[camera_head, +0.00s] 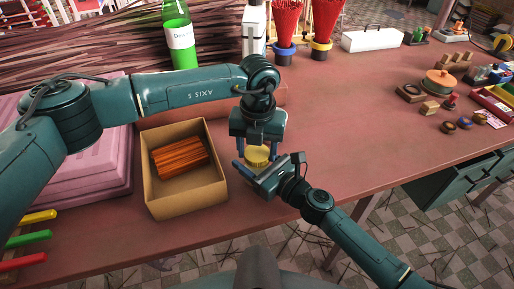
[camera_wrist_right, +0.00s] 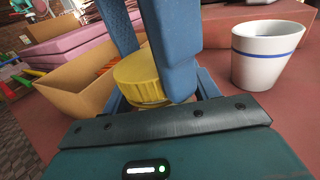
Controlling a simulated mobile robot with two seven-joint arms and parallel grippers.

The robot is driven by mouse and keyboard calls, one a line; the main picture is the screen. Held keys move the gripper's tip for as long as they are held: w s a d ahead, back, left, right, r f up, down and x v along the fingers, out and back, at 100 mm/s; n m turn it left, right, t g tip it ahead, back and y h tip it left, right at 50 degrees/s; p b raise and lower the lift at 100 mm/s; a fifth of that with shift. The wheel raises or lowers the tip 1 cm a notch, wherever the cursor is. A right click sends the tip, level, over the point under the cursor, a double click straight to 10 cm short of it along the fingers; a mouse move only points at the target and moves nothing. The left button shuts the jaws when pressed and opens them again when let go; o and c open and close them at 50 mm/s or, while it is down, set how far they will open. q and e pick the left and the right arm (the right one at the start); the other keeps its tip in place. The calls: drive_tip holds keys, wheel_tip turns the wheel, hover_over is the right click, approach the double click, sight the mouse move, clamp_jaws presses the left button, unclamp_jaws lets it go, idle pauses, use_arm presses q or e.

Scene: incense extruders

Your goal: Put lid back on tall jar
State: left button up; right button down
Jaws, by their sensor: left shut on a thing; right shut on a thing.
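The yellow ribbed lid (camera_head: 257,154) is between the blue fingers of my left gripper (camera_head: 257,157), which reaches down from above and is shut on it. In the right wrist view the lid (camera_wrist_right: 138,76) sits at the top of the jar, looking slightly tilted; whether it is fully seated cannot be told. Only a small strip of the jar (camera_wrist_right: 152,103) shows below the lid. My right gripper (camera_head: 256,174) is low at the table's front side, shut around the jar. Its own parts and the left fingers hide most of the jar.
An open cardboard box (camera_head: 188,196) with orange incense sticks (camera_head: 180,157) stands to the left. A white cup with a blue stripe (camera_wrist_right: 266,60) stands close by in the right wrist view. A green bottle (camera_head: 180,38) is at the back.

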use_arm(q)
drive_tip(key=o, duration=1)
drive_tip(key=shift+w+a, duration=0.1)
drive_tip(key=shift+o, duration=0.4)
drive_tip(key=shift+d, duration=0.3)
drive_tip(key=shift+s+r, duration=0.2)
drive_tip(key=shift+r, duration=2.1)
drive_tip(key=shift+a, duration=0.15)
drive_tip(key=shift+o, duration=0.2)
wheel_tip(320, 180, up, 3)
drive_tip(key=n, duration=0.5)
drive_tip(key=shift+r, duration=0.2)
drive_tip(key=shift+f, duration=0.1)
